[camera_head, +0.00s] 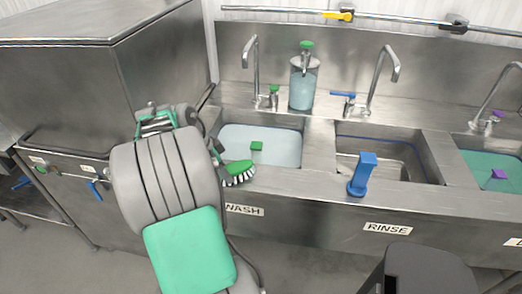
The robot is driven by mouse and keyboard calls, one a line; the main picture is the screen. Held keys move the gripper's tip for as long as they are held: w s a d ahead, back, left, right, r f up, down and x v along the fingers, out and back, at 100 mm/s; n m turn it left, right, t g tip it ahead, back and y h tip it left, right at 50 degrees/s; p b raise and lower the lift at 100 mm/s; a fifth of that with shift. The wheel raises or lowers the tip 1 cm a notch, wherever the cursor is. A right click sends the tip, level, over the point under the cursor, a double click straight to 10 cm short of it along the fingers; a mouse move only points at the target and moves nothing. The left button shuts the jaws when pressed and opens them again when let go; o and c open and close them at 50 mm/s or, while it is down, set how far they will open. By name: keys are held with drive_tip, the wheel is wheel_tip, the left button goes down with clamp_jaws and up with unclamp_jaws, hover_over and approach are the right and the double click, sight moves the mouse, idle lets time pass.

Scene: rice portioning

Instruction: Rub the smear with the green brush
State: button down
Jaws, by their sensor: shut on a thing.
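The green brush (238,173) has a green back and pale bristles with dark ones among them. It is by the front edge of the wash sink, at the right side of my arm. My gripper (216,149) is mostly hidden behind my grey arm; only a dark part shows, at the brush's upper left end. It is shut on the brush. I cannot make out whether the bristles touch the steel. I cannot pick out a smear in this view; my arm hides part of the steel front and corner.
The wash sink (227,119) holds pale water and a small green block (256,146). The rinse sink (425,160) has a blue upright piece (362,174) at its front edge. Faucets (383,72) and a clear soap dispenser (303,85) stand behind. A steel cabinet (60,80) is at left.

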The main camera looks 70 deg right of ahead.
drive_tip(key=shift+w+a, duration=0.1)
drive_tip(key=shift+w, duration=0.25)
drive_tip(key=r, duration=0.1)
drive_tip(key=r+p, duration=0.1)
drive_tip(key=shift+w+r, duration=0.2)
drive_tip(key=shift+r, duration=0.1)
drive_tip(key=shift+s+r+p, duration=0.15)
drive_tip(key=shift+r+p, duration=0.2)
drive_tip(key=shift+p, duration=0.1)
drive_tip(key=shift+r+p, duration=0.55)
drive_tip(key=shift+r, duration=0.2)
drive_tip(key=shift+r+p, duration=1.2)
drive_tip(key=shift+r, duration=0.5)
